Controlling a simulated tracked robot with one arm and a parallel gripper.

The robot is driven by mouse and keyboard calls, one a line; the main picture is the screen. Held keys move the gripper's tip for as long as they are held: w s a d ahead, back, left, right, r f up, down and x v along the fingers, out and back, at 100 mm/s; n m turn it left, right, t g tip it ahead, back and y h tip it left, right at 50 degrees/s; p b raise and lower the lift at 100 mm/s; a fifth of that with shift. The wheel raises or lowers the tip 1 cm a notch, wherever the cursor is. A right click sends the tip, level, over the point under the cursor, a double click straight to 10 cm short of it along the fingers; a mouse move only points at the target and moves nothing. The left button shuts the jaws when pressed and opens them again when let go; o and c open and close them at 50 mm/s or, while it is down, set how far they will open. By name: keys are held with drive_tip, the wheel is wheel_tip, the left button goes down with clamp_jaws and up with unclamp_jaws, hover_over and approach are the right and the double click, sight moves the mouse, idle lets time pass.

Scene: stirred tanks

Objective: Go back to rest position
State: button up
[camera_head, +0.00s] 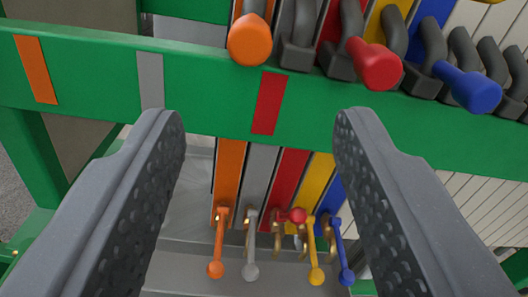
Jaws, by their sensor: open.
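My gripper (260,125) is open in the head view, its two dark grey dimpled fingers wide apart with nothing between the tips. Seen between and beyond the fingers are a green horizontal beam (210,90) and, below it, a row of small valve levers. The orange lever (217,245), grey lever (251,250), yellow lever (315,255) and blue lever (342,255) point down. The red lever (292,216) points to the right. I cannot tell the distance from the fingertips to the beam.
Above the beam are larger handles with orange (249,40), red (376,64) and blue (468,88) knobs, beside several dark grey hooks. The beam bears orange (36,70), grey (150,80) and red (268,103) stripes. Green posts stand at left.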

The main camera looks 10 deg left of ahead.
drive_tip(key=d+r+m+h+p, duration=0.1)
drive_tip(key=d+r, duration=0.3)
drive_tip(key=r, duration=0.5)
drive_tip(key=w+d+r+m+h, duration=0.15)
drive_tip(key=d+r, duration=0.25)
drive_tip(key=r, duration=0.6)
drive_tip(key=d+r+m+h+p, duration=0.15)
drive_tip(key=d+r, duration=0.25)
drive_tip(key=r, duration=0.5)
drive_tip(key=s+d+r+m+h, duration=0.1)
drive_tip(key=s+d+r, duration=0.2)
drive_tip(key=s+r, duration=0.3)
drive_tip(key=s+d+r+h, duration=0.1)
drive_tip(key=s+d+r, duration=0.2)
drive_tip(key=s+r, duration=0.3)
drive_tip(key=s+d+r+m+g, duration=0.1)
drive_tip(key=s+d+r, duration=0.3)
drive_tip(key=s+r, duration=0.2)
wheel_tip(320, 180, up, 2)
drive_tip(key=shift+r+m+h+p, duration=0.2)
drive_tip(key=shift+m+h+p, duration=0.1)
drive_tip(key=shift+h+p, duration=0.15)
drive_tip(key=shift+w+d, duration=0.1)
drive_tip(key=shift+c, duration=1.2)
